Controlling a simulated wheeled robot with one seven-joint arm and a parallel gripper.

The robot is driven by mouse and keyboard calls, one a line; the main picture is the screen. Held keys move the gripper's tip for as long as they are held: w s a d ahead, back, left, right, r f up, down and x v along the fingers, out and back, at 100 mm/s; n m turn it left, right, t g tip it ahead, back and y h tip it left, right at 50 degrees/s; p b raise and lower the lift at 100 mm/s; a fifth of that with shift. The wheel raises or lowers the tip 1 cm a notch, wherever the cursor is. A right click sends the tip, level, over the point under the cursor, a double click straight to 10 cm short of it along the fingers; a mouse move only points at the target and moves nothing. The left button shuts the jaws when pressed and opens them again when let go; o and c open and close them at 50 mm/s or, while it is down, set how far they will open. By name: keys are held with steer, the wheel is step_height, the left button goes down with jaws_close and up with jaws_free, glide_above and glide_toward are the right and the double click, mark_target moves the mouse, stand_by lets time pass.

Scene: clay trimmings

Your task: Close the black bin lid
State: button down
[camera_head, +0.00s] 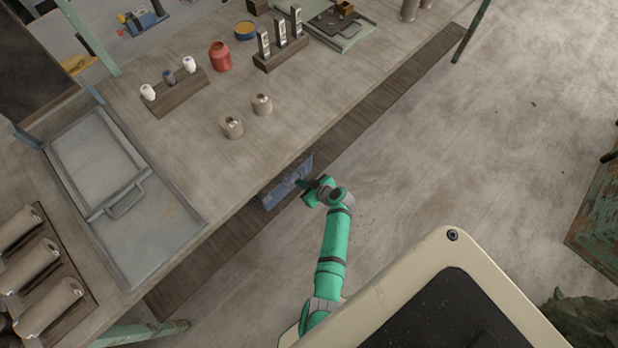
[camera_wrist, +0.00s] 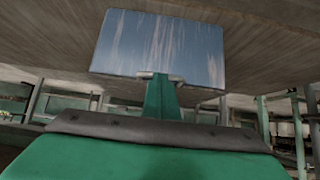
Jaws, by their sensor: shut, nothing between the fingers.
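I cannot make out a black bin or its lid for certain in either view. A blue, streaked flat panel (camera_head: 285,182) is at the table's front edge in the head view. It also shows in the wrist view (camera_wrist: 158,45), close ahead of my gripper (camera_wrist: 160,77). In the head view my gripper (camera_head: 305,184) is at the panel's right side, at the end of my green arm. It is shut with nothing in it. I cannot tell whether it touches the panel. Part of the panel is hidden by the table edge.
The wooden table (camera_head: 180,135) carries a grey metal tray (camera_head: 150,240), a red jar (camera_head: 220,56), two clay pots (camera_head: 232,127) and small racks. A dark board (camera_head: 35,70) stands at the far left.

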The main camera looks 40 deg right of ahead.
steer(key=r+v, duration=0.1)
steer(key=v, duration=1.1)
steer(key=shift+r, duration=0.25)
steer(key=shift+w+a, duration=0.1)
steer(key=shift+a, duration=0.05)
steer(key=s+a+r+m+h, duration=0.2)
steer(key=s+a+h, duration=0.2)
steer(key=s+a, duration=0.85)
steer(key=s+a+r+t+y, duration=0.1)
steer(key=s+a+r+t, duration=0.2)
steer(key=a+r, duration=0.5)
steer(key=s+a+r+t+y, duration=0.1)
steer(key=s+a+r, duration=0.4)
steer(key=r, duration=1.2)
steer(key=a+t, duration=0.1)
steer(key=a, duration=0.2)
steer(key=shift+s+a+t, duration=0.3)
steer(key=shift+a+t, duration=0.05)
steer(key=shift+t, duration=0.05)
